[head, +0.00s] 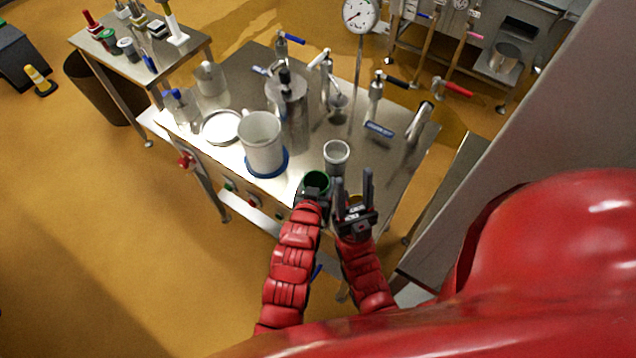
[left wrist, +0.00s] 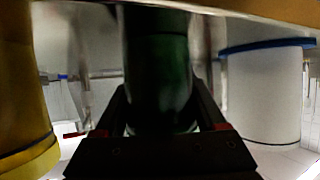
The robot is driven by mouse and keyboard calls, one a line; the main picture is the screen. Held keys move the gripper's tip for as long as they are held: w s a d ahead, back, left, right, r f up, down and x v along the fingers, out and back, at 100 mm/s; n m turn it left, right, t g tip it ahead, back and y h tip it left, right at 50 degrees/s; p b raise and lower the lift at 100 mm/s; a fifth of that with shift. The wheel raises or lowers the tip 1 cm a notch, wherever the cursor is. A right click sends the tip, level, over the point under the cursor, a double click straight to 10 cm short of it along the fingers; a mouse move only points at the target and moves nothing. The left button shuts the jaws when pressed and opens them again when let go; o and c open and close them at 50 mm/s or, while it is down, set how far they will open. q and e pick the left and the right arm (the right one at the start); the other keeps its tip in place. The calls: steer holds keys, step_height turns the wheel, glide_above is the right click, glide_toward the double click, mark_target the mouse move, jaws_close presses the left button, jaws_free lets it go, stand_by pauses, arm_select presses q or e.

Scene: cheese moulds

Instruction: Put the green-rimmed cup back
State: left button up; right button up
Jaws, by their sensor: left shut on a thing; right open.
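The green-rimmed cup (head: 317,180) is at the front edge of the steel table, with its open top facing up in the head view. My left gripper (head: 312,194) is shut on it. In the left wrist view the dark green cup (left wrist: 158,75) fills the space between the fingers of my left gripper (left wrist: 160,125). I cannot tell whether its base touches the table. My right gripper (head: 354,190) is open and empty, just right of the cup, with its fingers pointing away from me.
A grey-white cup (head: 336,154) stands just behind the grippers. A large white jug (head: 262,140) with a blue base ring stands left of it on the steel table (head: 385,155). A yellow object (left wrist: 25,90) is close by in the left wrist view. Steel fittings crowd the back.

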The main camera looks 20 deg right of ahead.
arm_select(q)
steer(key=shift+f, duration=0.1)
steer(key=o, duration=1.4)
steer(key=shift+o, duration=0.2)
steer(key=shift+s+r, duration=0.1)
steer(key=shift+r, duration=0.15)
steer(key=shift+s+a, duration=0.1)
steer(key=shift+s, duration=0.2)
steer(key=b+v, duration=0.2)
steer(key=v, duration=0.9)
steer(key=shift+a, duration=0.15)
